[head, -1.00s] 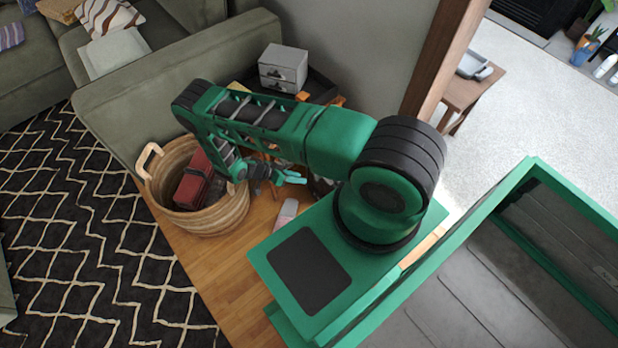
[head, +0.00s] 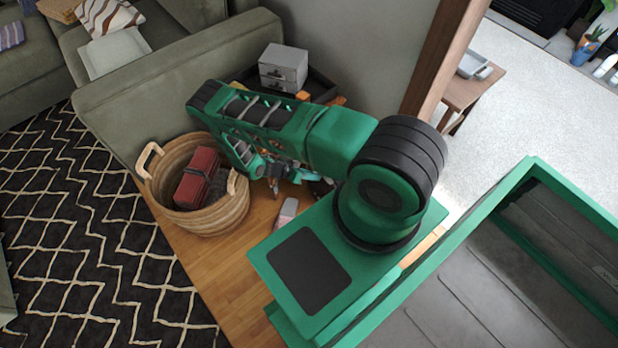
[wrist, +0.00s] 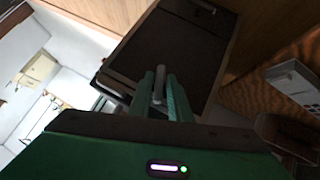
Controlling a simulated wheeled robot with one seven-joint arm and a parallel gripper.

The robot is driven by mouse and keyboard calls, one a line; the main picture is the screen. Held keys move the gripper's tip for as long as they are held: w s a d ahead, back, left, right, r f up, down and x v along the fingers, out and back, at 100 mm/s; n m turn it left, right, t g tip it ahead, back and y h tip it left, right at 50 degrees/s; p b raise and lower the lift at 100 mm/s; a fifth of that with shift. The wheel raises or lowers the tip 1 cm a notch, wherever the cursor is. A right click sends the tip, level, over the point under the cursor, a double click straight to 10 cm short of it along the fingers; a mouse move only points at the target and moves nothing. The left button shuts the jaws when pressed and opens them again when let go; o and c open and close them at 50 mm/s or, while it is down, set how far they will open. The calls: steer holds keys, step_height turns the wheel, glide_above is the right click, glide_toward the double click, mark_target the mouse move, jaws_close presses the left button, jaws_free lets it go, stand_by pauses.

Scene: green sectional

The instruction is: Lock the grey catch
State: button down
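A small grey bar (wrist: 158,97), which looks like the catch, shows in the wrist view at the edge of a dark brown panel (wrist: 175,45). My gripper (wrist: 161,84) has its two green fingers on either side of this bar, with their tips close to the panel. Whether the fingers press on the bar or only straddle it I cannot tell. In the head view my arm hides the gripper's tips and the catch. Which way the catch is turned is not clear.
In the head view a wicker basket (head: 219,212) with a red thing (head: 197,178) stands left of my arm. A small grey drawer box (head: 283,66) sits behind it, by the green sofa (head: 165,90). A pinkish grey object (head: 286,212) lies on the wooden floor.

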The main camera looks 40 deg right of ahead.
steer(key=shift+s+r+m+t, duration=0.1)
steer(key=shift+s+m+t, duration=0.15)
steer(key=shift+m+t, duration=0.5)
steer(key=shift+s+m+t, duration=0.2)
steer(key=shift+m+t, duration=0.05)
steer(key=shift+t, duration=0.9)
steer(key=c, duration=1.8)
jaws_free()
steer(key=v, duration=1)
steer(key=shift+a+r, duration=0.15)
steer(key=shift+r, duration=0.15)
steer(key=shift+w, duration=0.1)
